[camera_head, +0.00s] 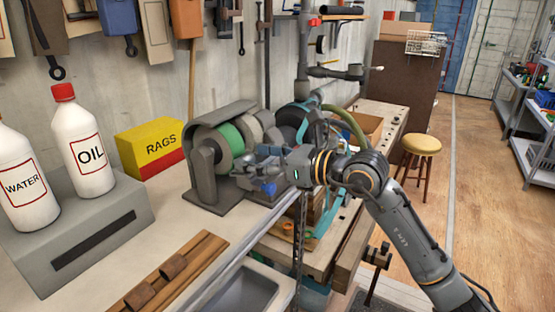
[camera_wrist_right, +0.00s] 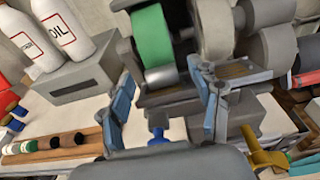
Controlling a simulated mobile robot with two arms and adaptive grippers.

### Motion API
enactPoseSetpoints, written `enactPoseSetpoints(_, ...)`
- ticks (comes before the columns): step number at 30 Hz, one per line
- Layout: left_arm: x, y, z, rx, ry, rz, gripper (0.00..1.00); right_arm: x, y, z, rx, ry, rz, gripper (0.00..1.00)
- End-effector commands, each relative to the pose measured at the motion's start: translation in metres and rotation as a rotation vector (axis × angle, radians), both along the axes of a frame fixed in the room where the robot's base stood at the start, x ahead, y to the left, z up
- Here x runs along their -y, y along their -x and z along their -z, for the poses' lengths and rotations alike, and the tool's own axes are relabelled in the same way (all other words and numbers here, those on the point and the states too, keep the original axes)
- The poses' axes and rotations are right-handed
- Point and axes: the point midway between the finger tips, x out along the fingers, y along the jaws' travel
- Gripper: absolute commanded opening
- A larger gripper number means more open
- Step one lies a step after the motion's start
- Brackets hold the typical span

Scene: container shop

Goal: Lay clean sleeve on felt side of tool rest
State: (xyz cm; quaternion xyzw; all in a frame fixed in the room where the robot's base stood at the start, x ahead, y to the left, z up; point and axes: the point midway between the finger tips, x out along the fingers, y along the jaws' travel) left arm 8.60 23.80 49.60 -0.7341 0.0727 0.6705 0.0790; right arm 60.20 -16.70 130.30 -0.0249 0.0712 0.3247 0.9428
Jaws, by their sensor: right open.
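The bench grinder (camera_head: 207,160) has a green wheel (camera_head: 234,137) and a paler wheel (camera_head: 253,129). In the right wrist view a shiny grey cylinder (camera_wrist_right: 161,76), which looks like the sleeve, lies just below the green wheel (camera_wrist_right: 153,35). The tool rest (camera_wrist_right: 180,90) runs below the wheels, with a brownish patch (camera_wrist_right: 236,70) on its right part; I cannot tell for certain which side is felt. My right gripper (camera_head: 252,180) is at the front of the grinder. Its open fingers (camera_wrist_right: 161,72) point at the cylinder, one on either side. My left gripper is not in view.
A wooden rack (camera_head: 185,272) with brown cylinders lies on the near bench. The water bottle (camera_head: 25,184) and oil bottle (camera_head: 84,148) stand on a grey box (camera_head: 75,238) at left. A yellow rags box (camera_head: 150,147) is behind. A stool (camera_head: 420,147) stands on open floor at right.

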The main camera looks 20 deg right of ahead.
Motion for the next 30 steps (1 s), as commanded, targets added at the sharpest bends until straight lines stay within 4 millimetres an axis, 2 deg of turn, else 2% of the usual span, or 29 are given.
enactPoseSetpoints(12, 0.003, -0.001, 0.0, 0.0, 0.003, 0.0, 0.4, 0.052, 0.067, -0.011, -0.003, 0.005, 0.002, 0.63)
enactPoseSetpoints(15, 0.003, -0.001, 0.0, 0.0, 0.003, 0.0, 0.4, 0.06, 0.075, -0.013, -0.001, 0.001, 0.002, 0.63)
enactPoseSetpoints(21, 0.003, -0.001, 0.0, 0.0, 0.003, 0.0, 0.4, 0.066, 0.085, -0.016, 0.0, 0.001, 0.0, 0.63)
enactPoseSetpoints(30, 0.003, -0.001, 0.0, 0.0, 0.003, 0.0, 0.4, 0.067, 0.086, -0.017, 0.001, 0.001, 0.0, 0.63)
